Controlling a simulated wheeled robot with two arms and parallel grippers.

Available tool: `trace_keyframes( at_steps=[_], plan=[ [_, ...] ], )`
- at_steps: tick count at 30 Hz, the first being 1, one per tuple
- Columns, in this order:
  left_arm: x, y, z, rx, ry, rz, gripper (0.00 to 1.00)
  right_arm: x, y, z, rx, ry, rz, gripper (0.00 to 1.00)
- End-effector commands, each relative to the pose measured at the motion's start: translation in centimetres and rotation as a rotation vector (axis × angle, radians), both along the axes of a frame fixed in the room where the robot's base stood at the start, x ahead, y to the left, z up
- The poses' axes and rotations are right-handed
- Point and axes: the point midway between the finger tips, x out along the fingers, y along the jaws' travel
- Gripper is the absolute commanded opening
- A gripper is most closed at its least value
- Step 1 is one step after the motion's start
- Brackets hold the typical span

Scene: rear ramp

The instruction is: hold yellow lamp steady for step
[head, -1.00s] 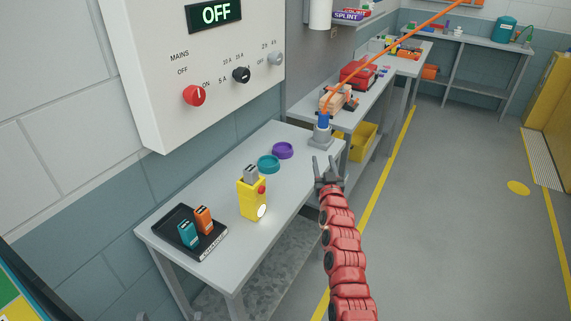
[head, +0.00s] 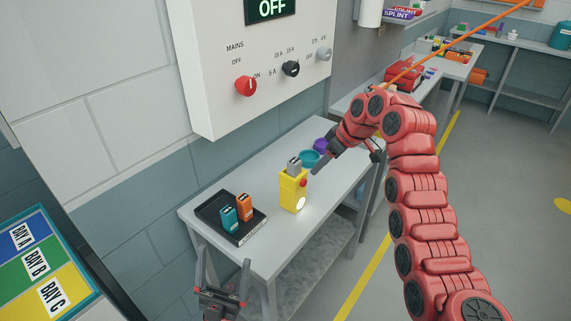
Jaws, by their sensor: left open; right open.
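The yellow lamp (head: 290,192) stands upright on the grey workbench, with a grey block (head: 294,165) in its top, a red button on its side and a bright, lit round lens low on its front. My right gripper (head: 343,162) is open and empty, just right of the lamp's top, its jaws spread and partly hidden by my wrist. I cannot tell if a finger touches the lamp. My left gripper (head: 224,270) is open and empty, fingers up, in front of the bench and below the black tray.
The black tray (head: 249,234) holds a teal block (head: 228,219) and an orange block (head: 244,206). A teal ring (head: 309,158) and a purple ring (head: 320,145) lie behind the lamp. The wall panel (head: 205,60) reads OFF. A bay board (head: 40,262) stands at left.

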Motion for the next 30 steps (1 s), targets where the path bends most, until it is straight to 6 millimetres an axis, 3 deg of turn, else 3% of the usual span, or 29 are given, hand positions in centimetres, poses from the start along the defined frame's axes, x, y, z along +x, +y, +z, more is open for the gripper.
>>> trace_keyframes(
  at_steps=[3, 10, 15, 18, 24, 30],
  plan=[
    [7.4, -2.5, 0.0, 0.028, 0.147, -0.136, 1.0, 0.0, 0.0, 0.0, 0.001, -0.001, -0.001, 0.5],
    [22.1, -6.5, -0.2, 0.016, 0.503, -0.32, 1.0, 0.1, 0.0, 0.0, 0.001, -0.002, -0.002, 0.5],
    [32.0, -7.7, 0.6, -0.093, 0.771, -0.374, 1.0, 0.1, 0.0, 0.0, 0.002, -0.003, -0.002, 0.5],
    [36.8, -7.4, 1.7, -0.206, 0.91, -0.381, 1.0, 0.1, 0.0, 0.0, 0.002, -0.002, -0.003, 0.5],
    [43.6, -5.4, 4.2, -0.542, 1.14, -0.37, 1.0, 0.1, 0.0, 0.0, 0.001, -0.003, -0.003, 0.5],
    [46.0, -2.8, 6.0, -1.008, 1.297, -0.355, 1.0, 0.1, 0.0, 0.0, 0.002, -0.004, -0.003, 0.5]
  ],
)
